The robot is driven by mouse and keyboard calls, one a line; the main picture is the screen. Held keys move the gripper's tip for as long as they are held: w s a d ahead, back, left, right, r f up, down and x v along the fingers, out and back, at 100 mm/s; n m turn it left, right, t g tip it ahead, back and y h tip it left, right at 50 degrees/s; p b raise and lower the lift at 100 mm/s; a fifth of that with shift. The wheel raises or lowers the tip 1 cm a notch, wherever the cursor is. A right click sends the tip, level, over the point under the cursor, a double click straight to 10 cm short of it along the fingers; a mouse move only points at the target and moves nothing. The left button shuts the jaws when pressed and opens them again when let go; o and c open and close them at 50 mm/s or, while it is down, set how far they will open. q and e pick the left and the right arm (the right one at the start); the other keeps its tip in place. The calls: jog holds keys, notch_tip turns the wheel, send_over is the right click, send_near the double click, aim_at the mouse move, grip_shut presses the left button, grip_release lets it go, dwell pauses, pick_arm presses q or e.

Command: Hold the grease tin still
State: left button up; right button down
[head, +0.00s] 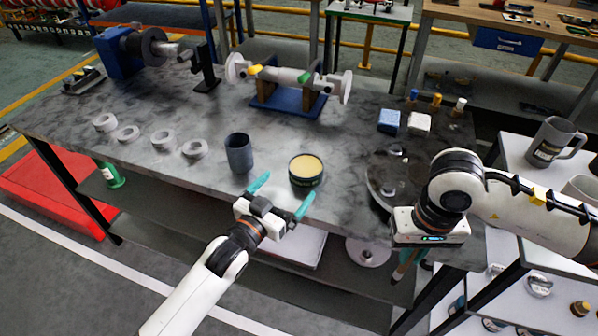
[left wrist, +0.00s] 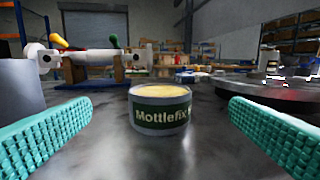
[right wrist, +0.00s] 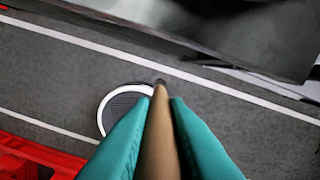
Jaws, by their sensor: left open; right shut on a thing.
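The grease tin (head: 306,171) is a short dark-green can, open at the top with yellow grease inside. It stands upright near the table's front edge. In the left wrist view the tin (left wrist: 160,108) sits straight ahead, between the lines of the fingers, its label reading "Mottlefix". My left gripper (head: 281,196) is open, its teal fingers pointing at the tin from the front, apparently just short of it. My right gripper (head: 404,264) is at the table's front right, pointing down, shut on a brown tapered handle (right wrist: 160,135).
A grey cup (head: 239,153) stands just left of the tin. Several pale rings (head: 163,139) lie further left. A round metal disc (head: 383,183) lies to the right. A blue cradle (head: 288,99) holds a shaft behind. The tabletop between is clear.

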aim_at(314, 156)
pick_arm(q)
jog(key=x, duration=0.8)
jog(key=shift+w+d+f, duration=0.1)
jog(key=shift+w+d, duration=0.15)
jog(key=shift+w, duration=0.1)
jog(key=shift+c, duration=0.6)
jog(key=shift+c, duration=0.5)
jog(key=c, duration=1)
jog(key=shift+c, duration=0.2)
